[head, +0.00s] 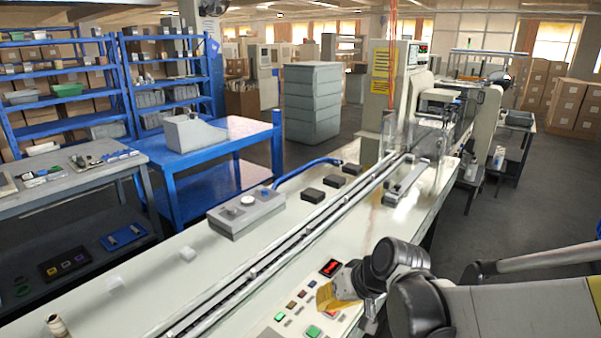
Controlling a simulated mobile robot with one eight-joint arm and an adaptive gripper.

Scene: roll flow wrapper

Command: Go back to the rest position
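My arm comes in from the lower right, and its dark wrist joint (395,258) is bent over the front of the machine. My gripper (343,291) is at its end, low over the control panel (315,305). A yellow-orange part shows at the gripper's tip, close to the panel's buttons. The fingers are small and partly hidden by the wrist, so I cannot tell whether they are apart, or whether the tip touches the panel.
The long white wrapper bed (150,295) with its rail runs away toward the back right. A grey button box (247,213) and dark blocks (313,195) stand on it. A blue table (215,145) and shelves are left. Open floor (540,200) lies right.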

